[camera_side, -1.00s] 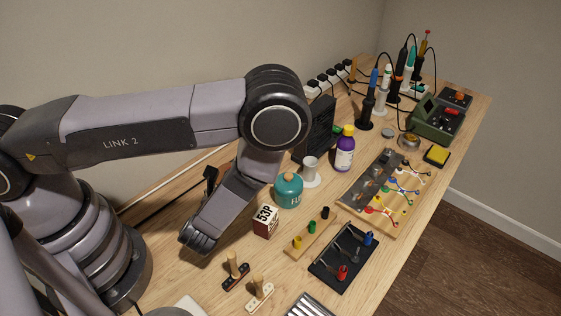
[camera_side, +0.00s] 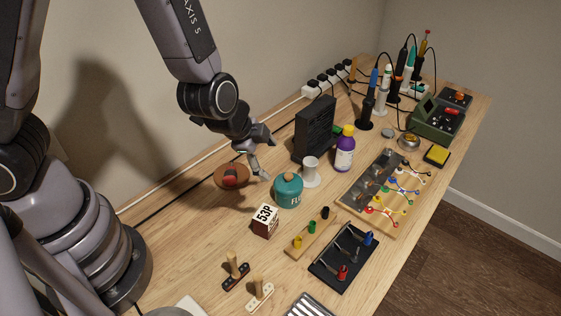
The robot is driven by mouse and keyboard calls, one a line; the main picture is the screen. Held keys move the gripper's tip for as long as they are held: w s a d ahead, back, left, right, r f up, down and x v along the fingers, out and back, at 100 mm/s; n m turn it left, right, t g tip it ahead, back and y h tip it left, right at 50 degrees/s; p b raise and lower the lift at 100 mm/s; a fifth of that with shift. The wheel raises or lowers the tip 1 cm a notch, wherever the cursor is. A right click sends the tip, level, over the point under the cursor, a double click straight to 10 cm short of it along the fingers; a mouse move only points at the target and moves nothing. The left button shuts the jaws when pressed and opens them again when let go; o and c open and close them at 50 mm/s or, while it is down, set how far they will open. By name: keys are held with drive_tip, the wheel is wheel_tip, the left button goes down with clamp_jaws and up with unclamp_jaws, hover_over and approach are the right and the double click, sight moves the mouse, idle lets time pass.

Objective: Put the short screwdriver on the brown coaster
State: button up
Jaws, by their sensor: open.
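A round brown coaster (camera_side: 219,183) lies on the bench at the back left. A short object with a red and black handle (camera_side: 231,174) rests on it; it looks like the short screwdriver, though it is small here and its tip cannot be made out. My gripper (camera_side: 267,160) is to the right of the coaster and above the bench, its fingers apart and nothing seen between them. It is apart from the screwdriver in the picture.
A teal pot (camera_side: 288,191) and a white cup (camera_side: 311,170) stand right of my gripper, with a black speaker-like box (camera_side: 315,129) behind. A 53P box (camera_side: 265,221) and a black mat with small tools (camera_side: 330,277) are nearer the front. Bare wood lies in front of the coaster.

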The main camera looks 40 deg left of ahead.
drive_tip(key=s+a+r+n+h, duration=0.1)
drive_tip(key=s+a+r+n, duration=0.25)
drive_tip(key=r, duration=0.55)
drive_tip(key=s+a+r+n+h, duration=0.2)
drive_tip(key=a+r+n, duration=0.15)
drive_tip(key=r, duration=0.55)
drive_tip(key=s+a+r+n+y, duration=0.1)
drive_tip(key=s+a+r+n, duration=0.1)
drive_tip(key=s+a, duration=0.3)
drive_tip(key=s+a+r+n+y, duration=0.2)
drive_tip(key=s+a+n, duration=0.1)
drive_tip(key=s, duration=0.4)
drive_tip(key=shift+a+r+n, duration=0.3)
drive_tip(key=shift+a, duration=0.6)
